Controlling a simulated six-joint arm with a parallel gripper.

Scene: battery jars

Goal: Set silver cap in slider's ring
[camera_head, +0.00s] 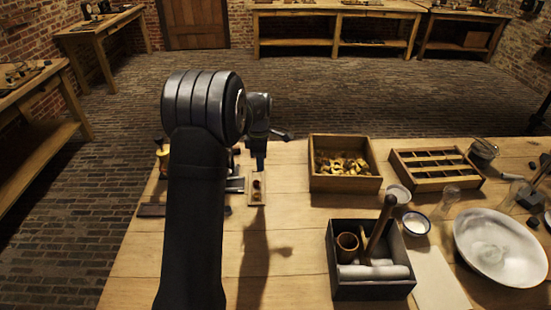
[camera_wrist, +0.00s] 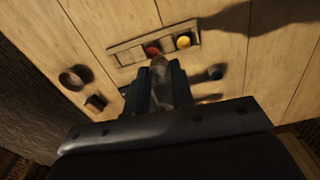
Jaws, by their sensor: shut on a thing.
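My gripper (camera_wrist: 165,85) is shut on a small greyish, dull-shiny piece (camera_wrist: 160,72), which looks like the silver cap. Its outline is blurred and partly hidden by the fingers. In the head view my gripper (camera_head: 258,160) points down above a narrow wooden tray (camera_head: 257,200). The tray also shows in the wrist view (camera_wrist: 127,57), just beyond the fingertips, with a red round piece (camera_wrist: 152,48) and a yellow round piece (camera_wrist: 183,41) in it. The held piece appears above the table, apart from the tray. I cannot make out the slider or its ring with certainty.
Small dark round pieces (camera_wrist: 76,77) lie beside the tray. To the right stand a wooden box of brass pieces (camera_head: 343,183), a divided wooden tray (camera_head: 436,182), a black box with a mortar and rolls (camera_head: 372,289), and a large pale dish (camera_head: 497,246).

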